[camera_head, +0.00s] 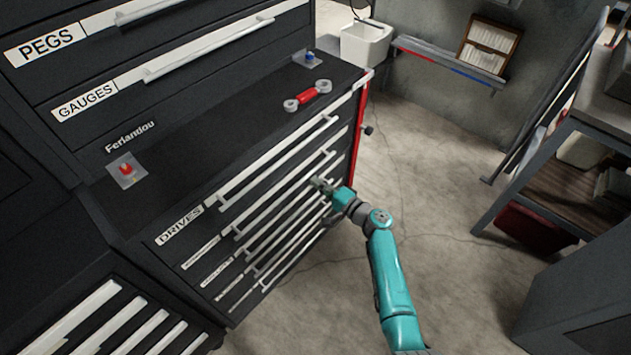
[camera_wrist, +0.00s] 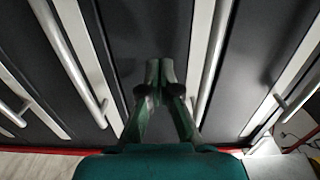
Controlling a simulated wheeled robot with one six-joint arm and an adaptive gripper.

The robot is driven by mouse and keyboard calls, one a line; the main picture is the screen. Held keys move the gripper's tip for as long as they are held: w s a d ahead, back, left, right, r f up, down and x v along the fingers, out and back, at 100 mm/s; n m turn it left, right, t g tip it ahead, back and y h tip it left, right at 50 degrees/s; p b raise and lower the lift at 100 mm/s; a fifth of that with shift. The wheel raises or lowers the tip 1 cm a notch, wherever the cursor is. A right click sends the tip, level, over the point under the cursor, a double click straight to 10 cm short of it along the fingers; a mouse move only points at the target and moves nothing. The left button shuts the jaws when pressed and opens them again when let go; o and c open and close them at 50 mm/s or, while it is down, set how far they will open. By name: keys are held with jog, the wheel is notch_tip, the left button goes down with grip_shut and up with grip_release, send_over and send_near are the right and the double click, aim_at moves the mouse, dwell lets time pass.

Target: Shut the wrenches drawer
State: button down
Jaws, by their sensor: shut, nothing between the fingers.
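A black tool cabinet has a stack of drawers (camera_head: 275,215) with long pale bar handles. No drawer in this stack clearly stands out from the others. My gripper (camera_head: 322,186) is at the right part of the stack, below the top drawers. In the wrist view my gripper (camera_wrist: 160,68) is shut and empty, its fingertips together in front of a dark drawer front (camera_wrist: 148,30) between two pale handles. Contact with the front cannot be told.
PEGS and GAUGES drawers are above. A shelf bench (camera_head: 560,185) stands at right; the concrete floor between is clear.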

jog(key=v, duration=1.1)
jog(key=s+f+g+h, duration=0.1)
jog(key=s+f+h, duration=0.4)
jog(key=s+f, duration=0.65)
jog(key=s+d+n+h, duration=0.15)
jog(key=s+h, duration=0.25)
jog(key=s, duration=1.4)
jog(key=s+d+r+n+h, duration=0.35)
jog(key=s+r, duration=0.55)
jog(key=s, duration=0.3)
jog(key=s+r+n+t, duration=0.1)
jog(key=s+r, duration=0.1)
jog(key=r, duration=0.4)
jog(key=s+d+r+n+t, duration=0.1)
jog(key=s+r, duration=0.2)
jog(key=r, duration=0.2)
jog(key=s+r+n+t, duration=0.1)
jog(key=s+r+n, duration=0.1)
jog(key=r, duration=0.4)
jog(key=shift+s+d+r, duration=0.2)
jog(key=shift+s+r, duration=0.1)
jog(key=shift+s, duration=0.3)
